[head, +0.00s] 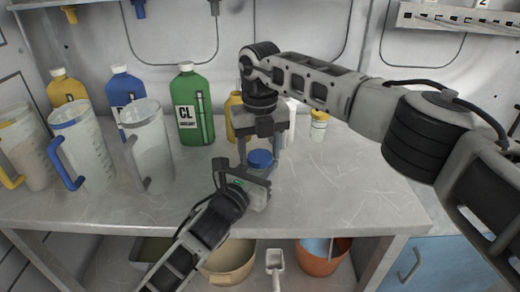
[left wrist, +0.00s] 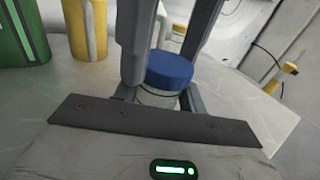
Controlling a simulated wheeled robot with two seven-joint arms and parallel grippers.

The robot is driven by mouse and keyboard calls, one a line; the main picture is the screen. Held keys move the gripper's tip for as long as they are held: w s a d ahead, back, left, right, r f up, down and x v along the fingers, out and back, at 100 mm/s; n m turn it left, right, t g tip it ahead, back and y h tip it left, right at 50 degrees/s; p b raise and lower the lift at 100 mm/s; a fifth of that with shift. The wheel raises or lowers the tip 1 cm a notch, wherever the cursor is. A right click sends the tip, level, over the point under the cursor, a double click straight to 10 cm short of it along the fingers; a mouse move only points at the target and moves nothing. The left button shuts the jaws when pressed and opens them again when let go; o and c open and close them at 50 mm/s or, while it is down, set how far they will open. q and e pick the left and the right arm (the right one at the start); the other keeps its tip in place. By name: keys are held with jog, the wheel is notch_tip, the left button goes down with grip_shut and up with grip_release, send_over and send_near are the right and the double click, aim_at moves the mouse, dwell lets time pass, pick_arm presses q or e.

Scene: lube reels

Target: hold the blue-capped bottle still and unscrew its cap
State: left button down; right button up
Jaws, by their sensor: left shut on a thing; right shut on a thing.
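The blue-capped bottle (head: 259,196) is a small clear bottle standing upright near the front of the bench, with its blue cap (head: 260,158) on top. My left gripper (head: 257,182) comes in low from the front and is shut on the bottle's body. In the left wrist view the blue cap (left wrist: 170,68) sits above the clear body (left wrist: 157,98), part of which is hidden by fingers. My right gripper (head: 260,152) points down from above, its two fingers on either side of the cap and shut on it.
Three clear jugs (head: 148,150) and yellow, blue and green bottles (head: 194,115) stand at the left. A yellow bottle (head: 234,112) and a small yellow-lidded container (head: 319,126) stand behind the grippers. The bench's front right (head: 345,205) is clear. Tubs (head: 228,262) sit below.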

jog(key=n, duration=1.5)
jog(key=shift+r, duration=0.1)
jog(key=n, duration=0.4)
jog(key=shift+r, duration=0.15)
jog(key=shift+r, duration=0.95)
